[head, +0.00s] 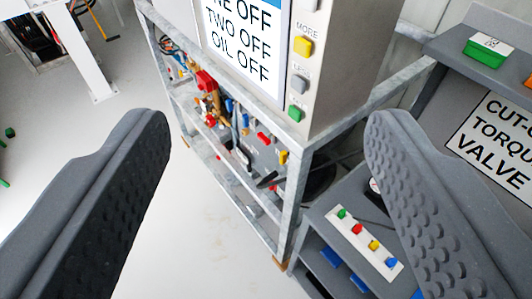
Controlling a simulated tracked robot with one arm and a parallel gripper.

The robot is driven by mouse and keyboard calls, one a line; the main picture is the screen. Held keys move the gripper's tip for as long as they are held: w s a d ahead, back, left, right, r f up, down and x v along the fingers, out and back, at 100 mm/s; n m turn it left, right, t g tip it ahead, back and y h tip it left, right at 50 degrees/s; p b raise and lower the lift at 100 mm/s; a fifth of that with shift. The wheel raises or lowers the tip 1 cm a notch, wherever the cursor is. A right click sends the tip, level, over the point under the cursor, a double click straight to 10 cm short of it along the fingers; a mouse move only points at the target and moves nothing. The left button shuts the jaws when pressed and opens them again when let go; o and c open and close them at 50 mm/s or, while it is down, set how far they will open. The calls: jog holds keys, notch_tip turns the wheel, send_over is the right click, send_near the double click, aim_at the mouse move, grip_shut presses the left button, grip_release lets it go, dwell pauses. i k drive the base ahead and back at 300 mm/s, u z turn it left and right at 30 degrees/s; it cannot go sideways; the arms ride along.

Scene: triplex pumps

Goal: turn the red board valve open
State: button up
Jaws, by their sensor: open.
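My gripper (268,130) is open and empty, its two dark grey fingers wide apart at the left and right of the head view. Between the fingers, farther off, a grey board (258,152) sits inside a metal frame, seen at a steep slant. A small red handle (263,138) shows on this board, with a yellow handle (283,157) to its right. A larger red part (206,80) is at the far left of the frame among brass fittings. The red handle is too small to tell how it is turned. My gripper touches none of these.
A panel with a screen (240,42) and coloured buttons stands above the board. A metal post (298,195) rises at the frame's near corner. At right, a shelf carries a white strip (364,243) of coloured buttons. Clear floor (195,220) lies left of the frame.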

aim_at(264, 139)
jog(key=u, duration=2.3)
jog(key=k, duration=0.6)
jog(key=z, duration=1.15)
jog(key=i, duration=1)
jog(key=z, duration=0.05)
